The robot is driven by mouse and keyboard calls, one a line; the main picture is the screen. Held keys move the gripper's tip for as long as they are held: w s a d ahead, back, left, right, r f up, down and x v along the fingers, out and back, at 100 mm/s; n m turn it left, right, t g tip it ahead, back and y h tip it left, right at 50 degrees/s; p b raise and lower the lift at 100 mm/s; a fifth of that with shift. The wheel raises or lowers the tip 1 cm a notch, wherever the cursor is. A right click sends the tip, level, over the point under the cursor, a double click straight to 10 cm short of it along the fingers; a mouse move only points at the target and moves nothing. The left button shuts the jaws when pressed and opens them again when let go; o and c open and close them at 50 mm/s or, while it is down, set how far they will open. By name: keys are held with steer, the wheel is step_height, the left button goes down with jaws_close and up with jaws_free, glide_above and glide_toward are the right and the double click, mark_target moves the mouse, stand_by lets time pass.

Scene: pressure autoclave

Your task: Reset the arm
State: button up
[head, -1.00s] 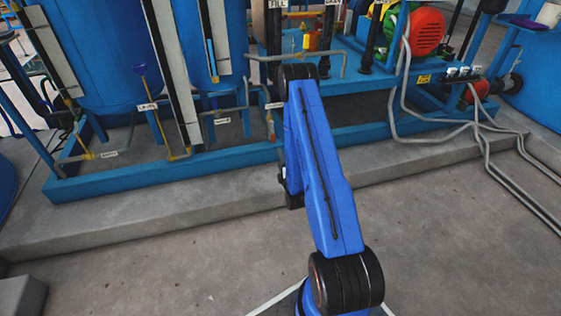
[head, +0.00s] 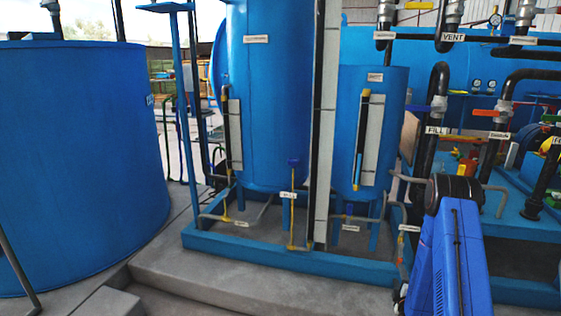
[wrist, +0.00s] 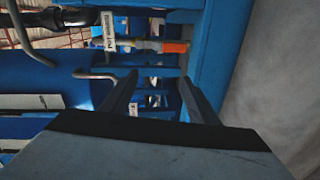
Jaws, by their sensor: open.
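My arm is blue with a black joint and rises at the lower right of the head view. My gripper shows in the wrist view (wrist: 160,88), with two dark fingers spread apart and nothing between them. Beyond the fingers are blue frame bars and a pipe with an orange fitting (wrist: 175,47).
Two blue upright tanks (head: 268,110) (head: 375,118) stand on a blue frame (head: 290,262) on a concrete plinth. A large blue tank (head: 80,165) is at left. Black pipes labelled FILL (head: 440,95) and VENT (head: 452,20) are at right. Concrete steps (head: 110,302) lie at lower left.

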steer(key=w+a+r+m+g+y, duration=0.1)
steer(key=a+r+m+g, duration=0.3)
steer(key=r, duration=1)
steer(key=s+a+r+m+g+y, duration=0.1)
steer(key=s+a+r, duration=0.3)
steer(key=r, duration=0.2)
steer(key=s+a+r+m+g, duration=0.1)
steer(key=s+a+r+m, duration=0.1)
steer(key=s+a+r, duration=0.35)
steer(key=s+a+r+m+g, duration=0.2)
steer(key=s+a+r, duration=0.1)
steer(key=s, duration=0.9)
steer(key=s+a+r+m+g+y, duration=0.1)
steer(key=s+r, duration=0.4)
steer(key=s, duration=0.8)
steer(key=s+a+r+m+g+y, duration=0.1)
steer(key=s+a+r+m, duration=0.3)
steer(key=s, duration=0.9)
steer(key=shift+a+r+g, duration=0.25)
steer(key=shift+a+g, duration=0.45)
steer(key=shift+g, duration=0.1)
stand_by(0.8)
